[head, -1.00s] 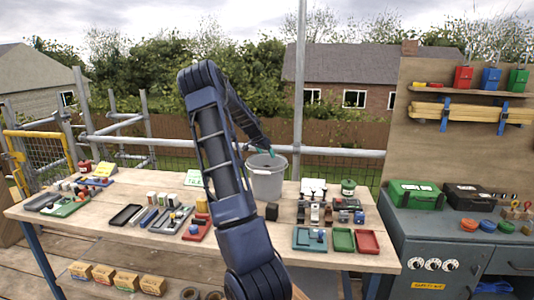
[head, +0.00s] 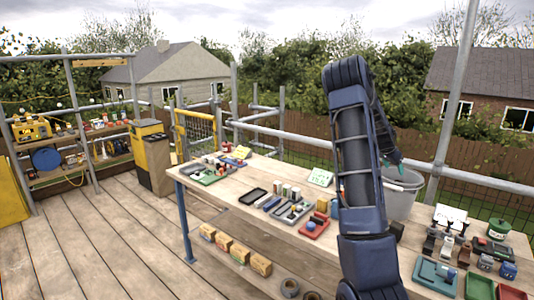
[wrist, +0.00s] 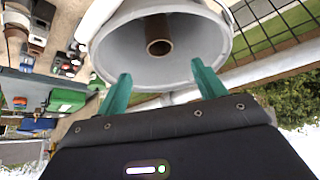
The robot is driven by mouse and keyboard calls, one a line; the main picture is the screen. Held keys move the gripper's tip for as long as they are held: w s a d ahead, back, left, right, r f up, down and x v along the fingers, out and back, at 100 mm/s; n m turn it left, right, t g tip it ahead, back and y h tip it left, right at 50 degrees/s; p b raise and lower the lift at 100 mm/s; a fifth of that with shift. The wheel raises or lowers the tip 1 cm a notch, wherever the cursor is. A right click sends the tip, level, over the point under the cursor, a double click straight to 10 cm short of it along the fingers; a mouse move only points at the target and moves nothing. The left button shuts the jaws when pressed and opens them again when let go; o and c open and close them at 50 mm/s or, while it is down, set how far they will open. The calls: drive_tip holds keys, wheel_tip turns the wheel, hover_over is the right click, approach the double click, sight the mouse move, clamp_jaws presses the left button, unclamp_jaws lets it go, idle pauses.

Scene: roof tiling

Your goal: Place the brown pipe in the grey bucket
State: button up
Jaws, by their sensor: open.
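The grey bucket (head: 404,195) stands on the wooden bench, partly behind my arm in the head view. In the wrist view I look into its open mouth, and its inner wall (wrist: 115,50) shows. The brown pipe (wrist: 159,47) is inside the bucket, seen end-on as a short hollow tube near the middle. I cannot tell whether it touches the bottom. My gripper (wrist: 161,78) has its two green fingers spread apart with nothing between them, at the bucket's rim side. In the head view my gripper (head: 393,163) is just above the bucket's rim. The pipe is hidden there.
The bench (head: 270,222) holds several small trays, blocks and tools on both sides of the bucket. A scaffold pole (head: 453,110) and rail run behind it. A yellow bin (head: 151,155) and shelves stand left. The plank floor (head: 110,235) at left is clear.

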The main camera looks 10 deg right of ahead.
drive_tip(key=s+a+r+n+t+y, duration=0.1)
drive_tip(key=s+a+r+n+y, duration=0.2)
drive_tip(key=s+a, duration=0.45)
drive_tip(key=s+a+r+n+t+y, duration=0.15)
drive_tip(key=s+a+r, duration=0.35)
drive_tip(key=a, duration=0.6)
drive_tip(key=s+a+r+n+y, duration=0.1)
drive_tip(key=s+a+r+n, duration=0.3)
drive_tip(key=a, duration=0.6)
drive_tip(key=s+a+n, duration=0.3)
drive_tip(key=s+a, duration=0.4)
drive_tip(key=s, duration=0.4)
drive_tip(key=s+a+r+n, duration=0.1)
drive_tip(key=s+a+n, duration=0.2)
drive_tip(key=s+a, duration=0.5)
drive_tip(key=s, duration=0.3)
drive_tip(key=shift+s+r+y, duration=0.25)
drive_tip(key=shift+y, duration=0.1)
